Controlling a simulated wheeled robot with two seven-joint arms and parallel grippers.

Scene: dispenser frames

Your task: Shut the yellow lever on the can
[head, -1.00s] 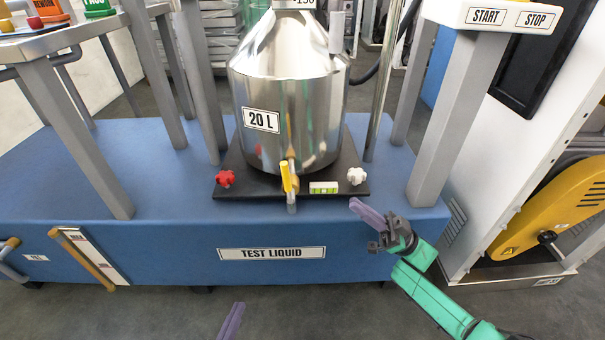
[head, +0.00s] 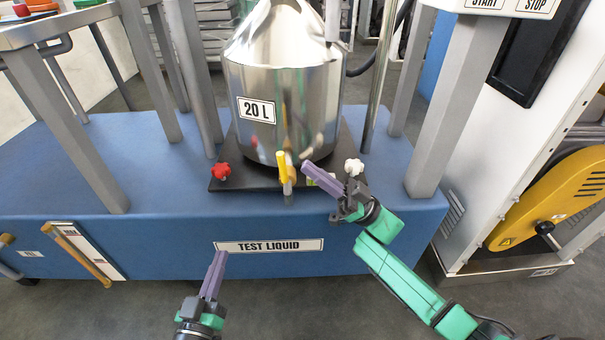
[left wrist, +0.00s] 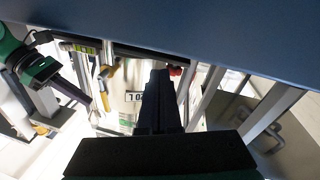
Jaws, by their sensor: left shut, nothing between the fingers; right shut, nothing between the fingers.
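The steel can (head: 285,95) with the "20 L" label stands on a black plate (head: 245,181) on the blue bench. The yellow lever (head: 282,168) is upright on the tap at the can's lower front. My right gripper (head: 306,166) is shut and empty, its purple fingertips just right of the lever with a small gap visible. My left gripper (head: 219,256) is shut and empty, in front of the bench, below and left of the lever.
A red knob (head: 221,171) and a white knob (head: 354,167) sit at the plate's front corners. A green level is mostly hidden behind my right gripper. Grey posts (head: 445,110) flank the can.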

